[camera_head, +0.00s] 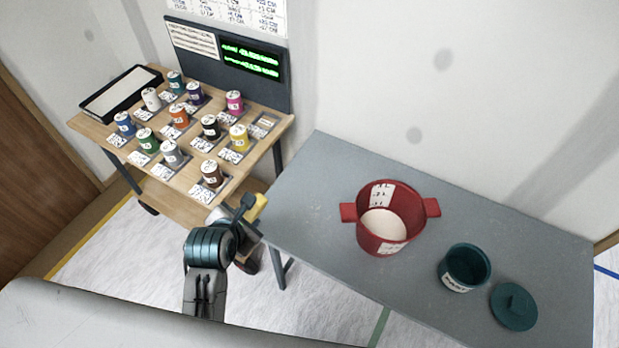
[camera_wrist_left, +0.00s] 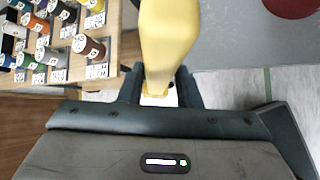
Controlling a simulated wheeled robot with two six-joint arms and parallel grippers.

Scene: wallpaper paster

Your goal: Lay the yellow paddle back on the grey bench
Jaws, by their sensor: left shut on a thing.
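My left gripper (camera_head: 246,212) is shut on the yellow paddle (camera_head: 259,206), near the left end of the grey bench (camera_head: 320,180). Most of the paddle is hidden behind the gripper in the head view. In the left wrist view the yellow paddle (camera_wrist_left: 168,40) stands out between the two fingers (camera_wrist_left: 160,88) and runs off the top edge. The grey bench (camera_wrist_left: 235,45) shows to its right there. I cannot tell whether the paddle touches the bench. My right gripper is not in view.
On the bench stand a red pot (camera_head: 375,240) with pale contents, a dark teal pot (camera_head: 466,268) and a teal lid (camera_head: 513,308). The bench's left end is clear. A wooden cart (camera_head: 200,185) with several coloured cans and a black tray (camera_head: 120,92) stands at the left.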

